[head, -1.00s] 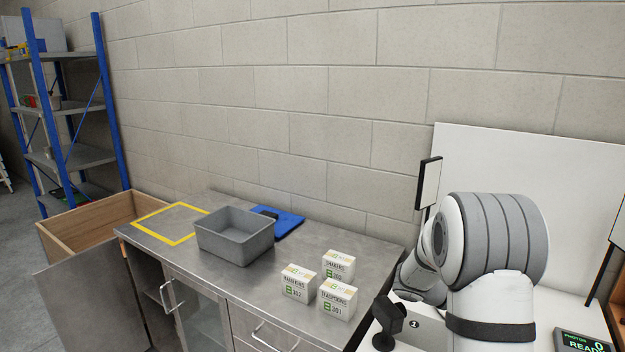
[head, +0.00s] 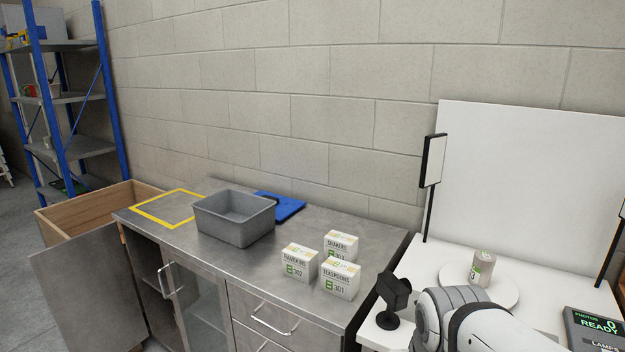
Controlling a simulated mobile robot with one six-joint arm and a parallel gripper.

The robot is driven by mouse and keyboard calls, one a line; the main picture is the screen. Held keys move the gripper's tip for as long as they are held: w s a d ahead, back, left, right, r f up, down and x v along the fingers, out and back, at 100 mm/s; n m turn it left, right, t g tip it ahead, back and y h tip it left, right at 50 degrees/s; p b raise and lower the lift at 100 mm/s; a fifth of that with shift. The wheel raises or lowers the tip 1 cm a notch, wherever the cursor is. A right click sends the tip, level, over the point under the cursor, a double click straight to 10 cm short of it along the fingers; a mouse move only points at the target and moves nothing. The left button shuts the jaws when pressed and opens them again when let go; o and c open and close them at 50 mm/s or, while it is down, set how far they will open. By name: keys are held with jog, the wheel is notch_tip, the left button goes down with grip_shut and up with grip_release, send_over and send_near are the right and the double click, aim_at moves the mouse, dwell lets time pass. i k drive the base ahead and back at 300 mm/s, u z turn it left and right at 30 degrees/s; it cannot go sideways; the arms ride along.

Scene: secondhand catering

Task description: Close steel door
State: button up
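The steel door (head: 82,293) is a flat grey panel at the lower left in the head view. It stands open, swung out to the left from the left end of the steel cabinet (head: 270,318). The dark opening (head: 148,292) beside it shows part of a shelf inside. The door's lower part is cut off by the picture edge, and no handle shows on its visible face. Part of my arm shows at the bottom right, far from the door. My gripper is out of view.
A glass door with a bar handle (head: 166,281) is right of the opening. On the counter are a grey bin (head: 234,226), blue board (head: 285,207) and several white boxes (head: 340,283). A wooden crate (head: 75,212) stands behind the door. A can (head: 482,267) stands on the white table.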

aim_at(85, 280)
jog(key=u, duration=2.45)
jog(key=i, duration=6.1)
jog(key=z, duration=0.55)
